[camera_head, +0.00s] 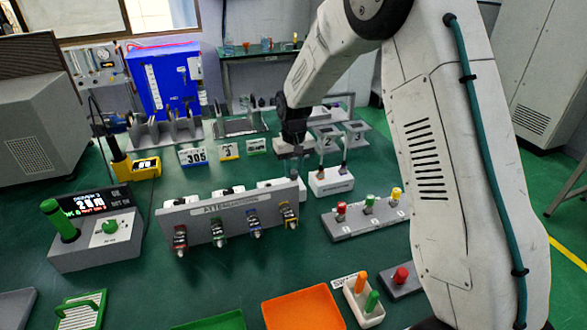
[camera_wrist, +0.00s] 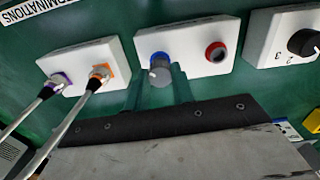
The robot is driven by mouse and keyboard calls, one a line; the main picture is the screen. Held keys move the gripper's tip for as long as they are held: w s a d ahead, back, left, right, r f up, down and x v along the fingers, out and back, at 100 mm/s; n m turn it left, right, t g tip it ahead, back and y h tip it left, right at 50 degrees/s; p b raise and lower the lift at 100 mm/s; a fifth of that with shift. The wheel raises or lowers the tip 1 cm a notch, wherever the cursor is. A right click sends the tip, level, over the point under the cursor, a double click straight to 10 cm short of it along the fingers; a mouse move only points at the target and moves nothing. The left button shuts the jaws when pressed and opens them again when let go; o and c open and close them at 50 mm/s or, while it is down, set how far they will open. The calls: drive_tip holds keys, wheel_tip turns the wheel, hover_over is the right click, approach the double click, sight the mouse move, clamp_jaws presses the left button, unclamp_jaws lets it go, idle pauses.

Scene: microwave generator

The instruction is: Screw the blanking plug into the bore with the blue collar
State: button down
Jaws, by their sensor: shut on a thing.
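In the wrist view a white block carries a bore with a blue collar (camera_wrist: 160,57) on its left and a bore with a red collar (camera_wrist: 215,51) on its right. My gripper (camera_wrist: 161,80) is shut on the grey blanking plug (camera_wrist: 160,74), between its greenish fingers. The plug is at the blue collar and overlaps its lower part; I cannot tell how deep it sits. The red-collared bore looks dark and empty.
A block with two cables in purple (camera_wrist: 60,80) and orange (camera_wrist: 101,72) collars stands left of the bores. A block with a black knob (camera_wrist: 303,42) stands to the right. In the head view, several coloured attenuators hang on the plate, and an orange tray (camera_head: 303,310) lies in front.

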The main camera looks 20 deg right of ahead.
sight(294, 172)
drive_tip(key=shift+f, duration=0.5)
drive_tip(key=c, duration=1.1)
unclamp_jaws()
drive_tip(key=shift+r, duration=0.15)
wheel_tip(294, 172, up, 7)
drive_tip(key=shift+r, duration=0.3)
